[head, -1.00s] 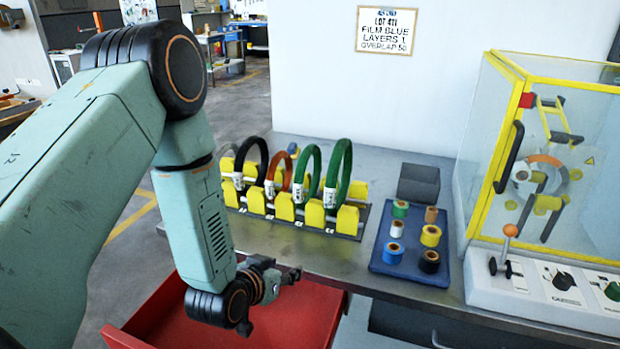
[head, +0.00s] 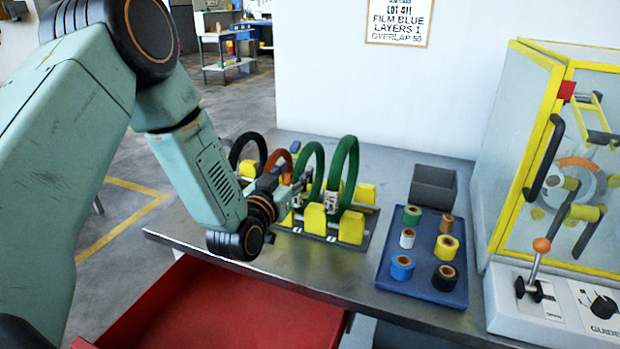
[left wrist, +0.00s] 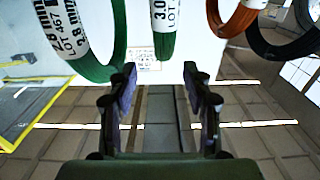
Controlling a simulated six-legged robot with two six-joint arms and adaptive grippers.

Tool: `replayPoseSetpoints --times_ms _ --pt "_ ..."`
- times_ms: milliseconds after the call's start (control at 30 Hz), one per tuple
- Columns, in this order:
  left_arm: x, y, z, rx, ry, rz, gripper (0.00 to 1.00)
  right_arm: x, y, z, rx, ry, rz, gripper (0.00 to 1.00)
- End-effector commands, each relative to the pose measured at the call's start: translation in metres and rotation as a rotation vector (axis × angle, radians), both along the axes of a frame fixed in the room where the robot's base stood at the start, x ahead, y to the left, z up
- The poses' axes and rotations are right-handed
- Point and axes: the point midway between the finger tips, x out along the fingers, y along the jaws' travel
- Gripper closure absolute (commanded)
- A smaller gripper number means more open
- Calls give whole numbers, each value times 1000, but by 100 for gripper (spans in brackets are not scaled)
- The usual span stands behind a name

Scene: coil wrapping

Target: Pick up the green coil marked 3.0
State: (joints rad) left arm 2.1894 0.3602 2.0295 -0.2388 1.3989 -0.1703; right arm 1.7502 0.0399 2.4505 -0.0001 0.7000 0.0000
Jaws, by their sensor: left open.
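The green coil marked 3.0 (head: 320,160) stands upright in the rack, beside the orange coil. In the left wrist view this coil (left wrist: 166,46) hangs at top centre with its white 3.0 label showing. My left gripper (head: 301,183) is at the rack, close to this coil. In the left wrist view my gripper's two fingers (left wrist: 160,84) are apart, with the coil lined up between their tips; whether they touch it I cannot tell. The other green coil (head: 353,165) stands to the right; its label reads 2.8 mm in the left wrist view (left wrist: 119,40). My right gripper is not in view.
An orange coil (head: 269,162) and a black coil (head: 237,147) stand left in the rack with yellow blocks (head: 351,227). A blue tray (head: 422,287) of small rolls, a grey box (head: 433,187) and a yellow-framed machine (head: 497,215) are to the right. A red drawer (head: 220,310) is below.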

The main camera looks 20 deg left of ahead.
Motion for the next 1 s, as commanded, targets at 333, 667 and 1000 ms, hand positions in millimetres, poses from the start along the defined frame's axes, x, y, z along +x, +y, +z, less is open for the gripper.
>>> replayPoseSetpoints --times_ms 333,667,1000 --pt "40 8 -15 1 0 -1 50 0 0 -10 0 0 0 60" --pt "59 9 -14 -1 2 -1 50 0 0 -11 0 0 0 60" --pt "60 9 -14 -1 2 -1 69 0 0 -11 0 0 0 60"
